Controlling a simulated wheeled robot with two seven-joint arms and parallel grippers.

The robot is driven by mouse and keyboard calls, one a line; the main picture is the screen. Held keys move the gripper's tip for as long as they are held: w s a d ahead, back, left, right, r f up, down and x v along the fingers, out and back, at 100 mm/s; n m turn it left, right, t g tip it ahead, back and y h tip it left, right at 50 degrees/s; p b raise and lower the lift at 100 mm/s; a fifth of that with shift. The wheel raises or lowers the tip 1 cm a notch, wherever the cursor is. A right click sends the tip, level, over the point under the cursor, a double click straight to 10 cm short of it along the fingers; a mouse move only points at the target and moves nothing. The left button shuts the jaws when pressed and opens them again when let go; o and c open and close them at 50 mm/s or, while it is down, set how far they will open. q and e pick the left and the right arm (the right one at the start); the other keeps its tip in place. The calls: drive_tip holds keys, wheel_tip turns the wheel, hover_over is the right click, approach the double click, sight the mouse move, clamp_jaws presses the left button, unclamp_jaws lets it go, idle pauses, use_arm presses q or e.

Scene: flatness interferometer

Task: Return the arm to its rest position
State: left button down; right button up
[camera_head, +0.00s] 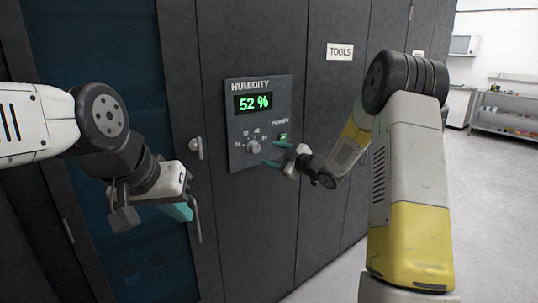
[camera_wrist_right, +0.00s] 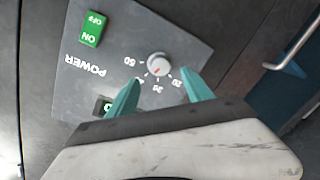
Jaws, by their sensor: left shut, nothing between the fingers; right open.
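My right gripper (camera_head: 277,155) is open in front of the humidity panel (camera_head: 240,157), close to its dial knob (camera_head: 253,146). In the right wrist view its two teal fingers (camera_wrist_right: 160,92) are spread apart with nothing between them. The pale knob (camera_wrist_right: 158,62) shows beyond the fingertips; I cannot tell the exact gap. My left gripper (camera_head: 180,212) is shut and empty, low in front of the blue glass door.
The panel display (camera_head: 253,102) reads 52 %. A green power switch (camera_wrist_right: 93,28) sits beside the knob. The dark cabinet has a door handle (camera_head: 197,148) and a TOOLS label (camera_head: 340,52). Open floor (camera_head: 495,200) and a shelf (camera_head: 505,118) are at the right.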

drive_tip(key=s+d+r+m+h, duration=0.9)
drive_tip(key=s+d+r, duration=0.1)
drive_tip(key=s, duration=0.1)
drive_tip(key=s+f+m+g, duration=0.2)
drive_tip(key=s+m+g, duration=0.1)
drive_tip(key=s, duration=1.2)
drive_tip(key=s+a+f+m+g, duration=0.1)
drive_tip(key=s+m+g, duration=0.2)
drive_tip(key=s, duration=1.2)
drive_tip(key=shift+s+f+m+g, duration=0.3)
drive_tip(key=shift+f+g, duration=0.1)
drive_tip(key=shift+g, duration=0.1)
drive_tip(key=shift+a, duration=0.1)
drive_tip(key=shift+c, duration=0.5)
